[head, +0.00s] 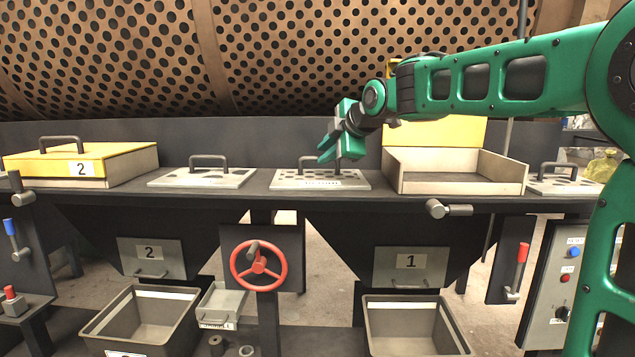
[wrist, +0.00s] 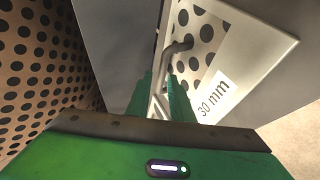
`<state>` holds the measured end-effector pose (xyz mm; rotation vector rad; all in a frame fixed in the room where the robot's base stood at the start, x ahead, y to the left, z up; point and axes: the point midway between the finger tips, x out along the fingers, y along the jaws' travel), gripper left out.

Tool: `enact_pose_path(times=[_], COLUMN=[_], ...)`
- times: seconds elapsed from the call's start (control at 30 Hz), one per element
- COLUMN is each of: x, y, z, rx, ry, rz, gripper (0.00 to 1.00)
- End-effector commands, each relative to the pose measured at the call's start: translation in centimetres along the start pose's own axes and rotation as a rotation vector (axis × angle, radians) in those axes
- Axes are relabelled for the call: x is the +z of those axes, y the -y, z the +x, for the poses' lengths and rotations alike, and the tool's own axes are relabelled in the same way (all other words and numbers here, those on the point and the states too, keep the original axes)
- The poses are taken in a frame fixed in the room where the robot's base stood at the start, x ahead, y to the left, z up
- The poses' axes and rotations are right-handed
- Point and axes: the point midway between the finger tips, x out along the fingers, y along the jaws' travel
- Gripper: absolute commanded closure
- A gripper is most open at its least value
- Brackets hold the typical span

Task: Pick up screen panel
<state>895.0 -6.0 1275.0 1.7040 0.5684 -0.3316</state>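A flat grey screen panel (head: 290,181) with round holes and a dark bar handle lies on the bench in the middle. In the wrist view this screen panel (wrist: 262,42) carries a white "30 mm" label, and its handle (wrist: 177,47) reaches toward my fingers. My green gripper (head: 337,155) is at the right part of that handle, with its fingers apart. In the wrist view the gripper (wrist: 162,95) has its fingertips near the handle. Whether the handle lies fully between them is hard to tell. Part of the handle is hidden behind the fingers.
Another screen panel (head: 203,178) lies to the left, and one (head: 565,184) to the right. An open box (head: 455,185) stands close to the right of my gripper. A closed yellow-lidded box (head: 115,158) is at far left. The perforated drum (head: 300,50) rises behind.

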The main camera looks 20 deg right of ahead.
Motion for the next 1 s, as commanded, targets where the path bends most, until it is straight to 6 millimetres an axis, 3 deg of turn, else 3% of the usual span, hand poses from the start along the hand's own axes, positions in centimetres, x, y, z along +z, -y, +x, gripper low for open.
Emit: enact_pose_path(times=[0.37,0.57,0.7,1.0], x=[0.4,0.4,0.4,0.3], y=[0.3,0.3,0.3,0.2], z=[4.6,4.7,4.7,4.6], rx=[-0.001,0.0,0.0,0.002], ry=[0.001,0.001,0.001,0.001], rz=[0.002,0.001,0.001,0.001], gripper=[0.8,0.8,1.0,1.0])
